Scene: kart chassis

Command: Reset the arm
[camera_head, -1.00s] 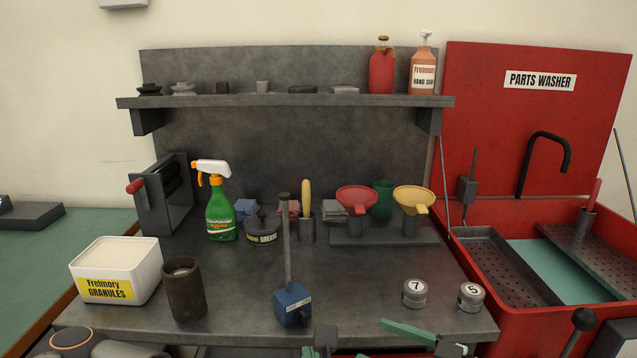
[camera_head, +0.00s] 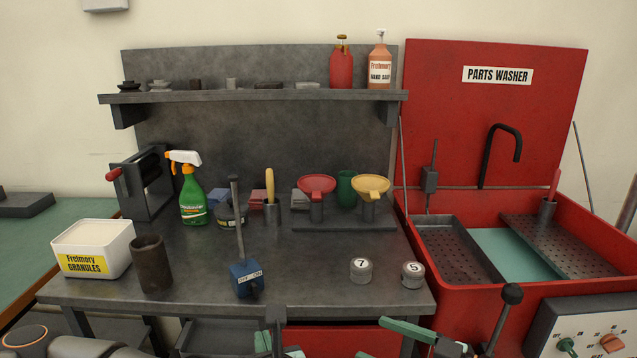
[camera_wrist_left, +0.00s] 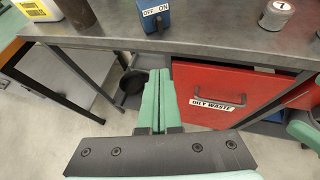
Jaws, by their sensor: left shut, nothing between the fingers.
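My left gripper shows at the bottom middle of the head view (camera_head: 278,346), in front of the bench's front edge. In the left wrist view its green fingers (camera_wrist_left: 160,98) lie side by side, shut with nothing between them. It is in the air, apart from the bench and the red drawer. Part of my right gripper (camera_head: 408,331) shows at the bottom of the head view, right of the left one. It is cut off by the frame, and its opening is unclear.
The metal bench (camera_head: 200,270) carries a blue OFF/ON lever box (camera_head: 245,280), a dark cup (camera_head: 151,265), a granules tub (camera_head: 92,248) and two numbered tins. A red OILY WASTE drawer (camera_wrist_left: 245,85) sits below. The red parts washer (camera_head: 460,285) stands right.

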